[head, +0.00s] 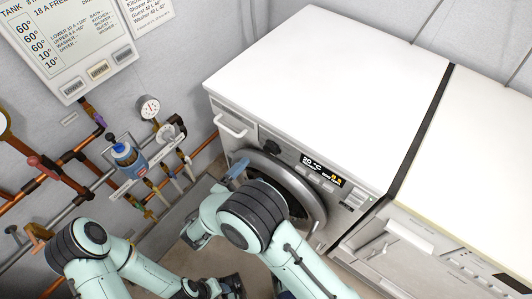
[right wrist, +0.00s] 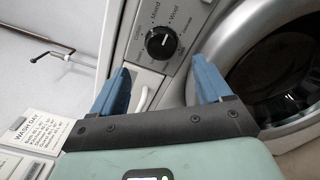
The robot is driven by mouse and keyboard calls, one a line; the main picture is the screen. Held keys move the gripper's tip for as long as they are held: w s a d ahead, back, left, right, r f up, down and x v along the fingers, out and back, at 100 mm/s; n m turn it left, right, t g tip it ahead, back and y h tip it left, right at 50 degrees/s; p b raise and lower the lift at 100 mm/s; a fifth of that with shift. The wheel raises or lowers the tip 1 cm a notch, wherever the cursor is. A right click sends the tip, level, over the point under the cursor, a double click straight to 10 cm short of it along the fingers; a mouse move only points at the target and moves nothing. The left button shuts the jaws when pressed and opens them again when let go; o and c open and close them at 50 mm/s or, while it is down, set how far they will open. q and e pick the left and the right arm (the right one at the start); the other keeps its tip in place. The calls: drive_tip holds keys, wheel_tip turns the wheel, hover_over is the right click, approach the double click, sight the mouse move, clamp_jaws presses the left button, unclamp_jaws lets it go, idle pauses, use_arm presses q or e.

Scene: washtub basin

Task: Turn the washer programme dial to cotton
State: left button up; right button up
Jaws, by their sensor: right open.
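The washer (head: 320,60) is white with a grey front and a round door. The dial also shows small and dark in the head view (head: 270,147). My right gripper (right wrist: 158,65) is open, its two blue fingers apart, with the dial just beyond the gap between the tips and nothing held. In the head view my right gripper (head: 236,170) is near the washer front. My left arm is at lower left; its fingers are not visible.
The washer's display (head: 325,170) and door (head: 290,190) are right of the dial. A white handle (head: 232,127) is to its left. Copper pipes, a gauge (head: 148,107) and a blue bottle (head: 128,158) line the left wall. A second white appliance (head: 480,150) stands right.

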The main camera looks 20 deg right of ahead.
sight(270, 152)
drive_tip(key=x, duration=0.9)
drive_tip(key=shift+w, duration=0.1)
drive_tip(key=c, duration=1)
